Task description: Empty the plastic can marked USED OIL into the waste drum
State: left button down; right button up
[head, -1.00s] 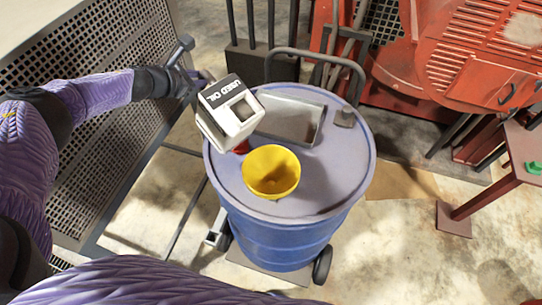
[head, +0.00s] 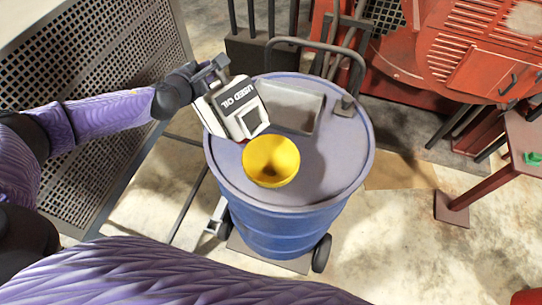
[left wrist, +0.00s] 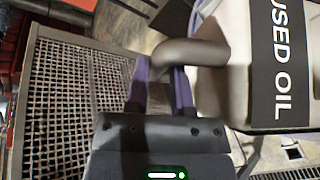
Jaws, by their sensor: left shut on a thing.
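The white plastic can (head: 213,116) with a black USED OIL label is held tilted above the drum lid, just behind and left of the yellow funnel (head: 271,160). In the left wrist view the can (left wrist: 237,95) fills the right side. My left gripper (head: 208,76) is shut on the can's grey handle (left wrist: 192,52). The funnel sits on top of the blue waste drum (head: 275,228). I see no oil stream, and the can's mouth cannot be made out. My right gripper is out of view; a purple arm link of mine crosses the bottom.
A grey open box (head: 290,108) is on the drum lid behind the funnel. The drum stands on a wheeled cart with a curved handle (head: 318,48). A perforated metal panel (head: 110,75) is at left, red machinery (head: 470,45) at back right. The floor right of the drum is mostly clear.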

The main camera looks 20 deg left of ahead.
pick_arm(q)
jog(key=shift+d+r, duration=0.1)
jog(key=shift+d, duration=0.2)
jog(key=shift+m, duration=0.3)
jog(key=shift+s+r+t, duration=0.1)
jog(key=shift+s+t, duration=0.1)
jog(key=shift+t, duration=0.1)
jog(key=shift+d, duration=0.35)
jog(key=shift+s+r+m, duration=0.1)
jog(key=shift+s+m, duration=0.05)
jog(key=shift+m, duration=0.15)
jog(key=shift+d+y, duration=0.2)
jog(key=shift+y, duration=0.2)
jog(key=shift+t, duration=0.3)
